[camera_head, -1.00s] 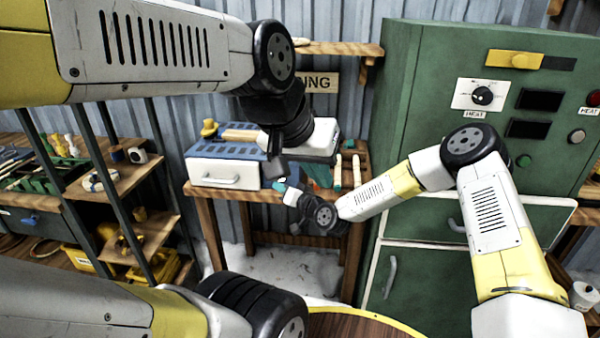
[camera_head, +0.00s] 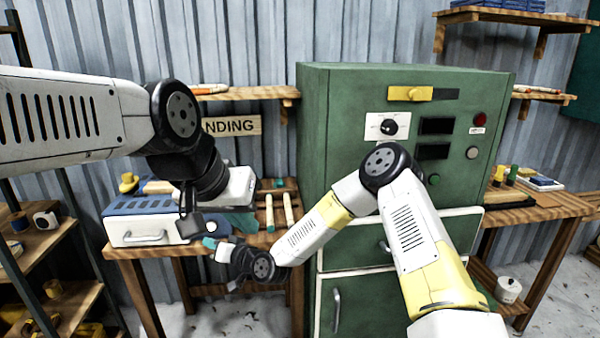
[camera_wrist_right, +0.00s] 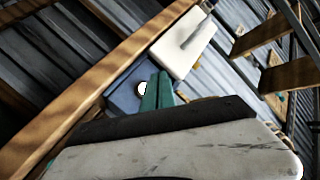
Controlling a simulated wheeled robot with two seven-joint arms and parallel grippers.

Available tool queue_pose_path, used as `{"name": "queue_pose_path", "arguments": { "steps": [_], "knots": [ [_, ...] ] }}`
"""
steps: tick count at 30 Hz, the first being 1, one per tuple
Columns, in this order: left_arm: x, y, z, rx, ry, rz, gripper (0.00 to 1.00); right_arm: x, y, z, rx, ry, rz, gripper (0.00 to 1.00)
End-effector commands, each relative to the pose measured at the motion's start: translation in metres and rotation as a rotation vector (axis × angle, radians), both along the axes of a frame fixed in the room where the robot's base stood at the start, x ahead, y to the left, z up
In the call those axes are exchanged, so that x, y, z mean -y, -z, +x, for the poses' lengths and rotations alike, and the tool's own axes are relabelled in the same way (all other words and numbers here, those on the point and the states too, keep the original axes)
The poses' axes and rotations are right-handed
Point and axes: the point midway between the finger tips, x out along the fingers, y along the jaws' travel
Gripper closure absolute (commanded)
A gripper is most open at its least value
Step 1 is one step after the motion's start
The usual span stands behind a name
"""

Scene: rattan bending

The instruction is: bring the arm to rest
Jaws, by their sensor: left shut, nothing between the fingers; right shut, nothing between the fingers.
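My left gripper (camera_head: 242,226) hangs from the large white arm coming in from the left. Its pale body and teal fingers show just right of the black wrist, fingers pointing down and shut with nothing in them. My right gripper (camera_head: 208,242) reaches in from the right on a folded white and yellow arm. It is shut and empty, its teal fingertips left of and a little below the left gripper. In the right wrist view its teal fingers (camera_wrist_right: 157,90) lie together, pointing toward a blue case. The two grippers are near each other; whether they touch is unclear.
The blue case (camera_head: 150,208) with a white drawer front (camera_head: 140,232) stands on a wooden bench (camera_head: 140,251) behind the grippers. A green cabinet (camera_head: 340,95) with a control panel stands behind the right arm. A shelf rack (camera_head: 35,250) is at left. Another bench (camera_head: 560,205) is at right.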

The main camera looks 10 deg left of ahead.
Motion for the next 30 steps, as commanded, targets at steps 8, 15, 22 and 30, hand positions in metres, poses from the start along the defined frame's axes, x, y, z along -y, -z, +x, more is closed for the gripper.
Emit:
{"name": "queue_pose_path", "arguments": {
  "steps": [8,15,22,30],
  "knots": [
    [0.000,0.000,0.000,0.000,0.000,0.000,1.00,0.073,-0.048,0.022,0.058,-0.036,-0.303,1.00],
    [0.000,0.000,0.000,0.000,0.000,0.000,1.00,0.174,-0.100,0.026,0.038,0.029,-0.573,1.00],
    [0.000,0.000,0.000,0.000,0.000,0.000,1.00,0.282,-0.159,0.001,-0.043,0.158,-0.756,1.00],
    [0.000,0.000,0.000,0.000,0.000,0.000,1.00,0.393,-0.219,-0.076,-0.199,0.330,-0.837,1.00]
  ]
}}
